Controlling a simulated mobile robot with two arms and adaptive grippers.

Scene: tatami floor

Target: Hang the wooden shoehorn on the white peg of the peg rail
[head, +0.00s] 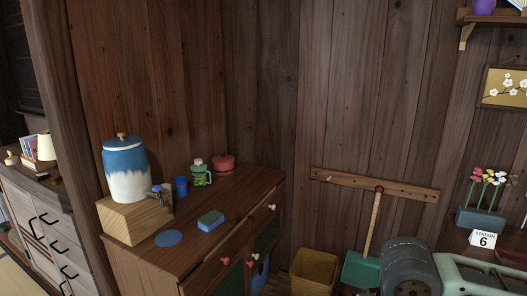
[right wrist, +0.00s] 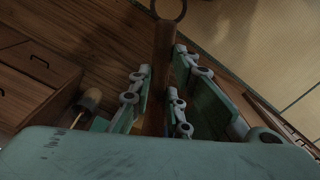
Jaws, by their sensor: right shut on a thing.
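The peg rail (head: 350,180) is a brown board on the back wall in the head view. A small pale peg (head: 329,179) sticks out near its left end and looks like the white one. My right gripper (right wrist: 155,100) is shut on the wooden shoehorn (right wrist: 164,45) in the right wrist view. The shoehorn is a brown shaft with a dark ring at its far end, beyond the fingers. Its other end is hidden by the gripper. In the head view my right arm is at the bottom right, and the shoehorn is not visible. My left gripper is not in view.
A green dustpan (head: 358,271) with a long handle hangs from a reddish peg at mid-rail. A tan bin (head: 314,272) stands beside it. A wooden cabinet (head: 150,268) is left, a flower planter (head: 480,222) right. The wall left of the dustpan's handle is clear.

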